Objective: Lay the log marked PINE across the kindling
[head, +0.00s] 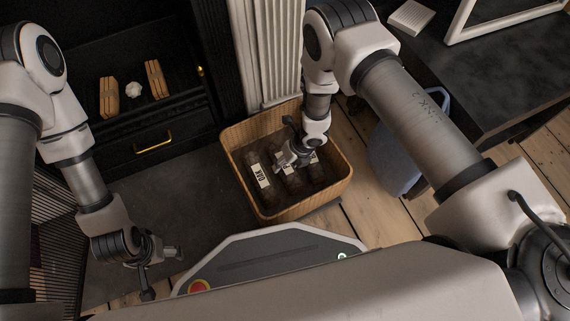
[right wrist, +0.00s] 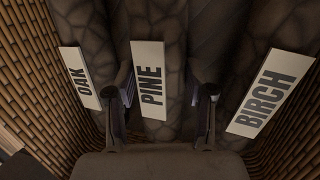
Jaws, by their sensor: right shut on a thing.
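The PINE log (right wrist: 150,80) lies between two other dark logs inside a wicker basket (head: 285,213). Its white label reads PINE in the right wrist view. My right gripper (head: 294,158) reaches down into the basket and is shut on the PINE log, one finger on each side. The OAK log (head: 257,172) lies to its left, and the BIRCH log (right wrist: 250,140) to its right. The kindling (head: 108,97) shows as pale wooden sticks in two upright-looking groups, with a white crumpled lump (head: 133,89) between them, in the black fireplace. My left gripper (head: 164,270) is open and empty, low at left.
A drawer with a brass handle (head: 153,142) sits below the kindling. A white fluted column (head: 266,50) stands behind the basket. A dark table (head: 490,75) and a blue-grey bag (head: 395,160) are at right. Dark slab floor (head: 180,195) lies clear left of the basket.

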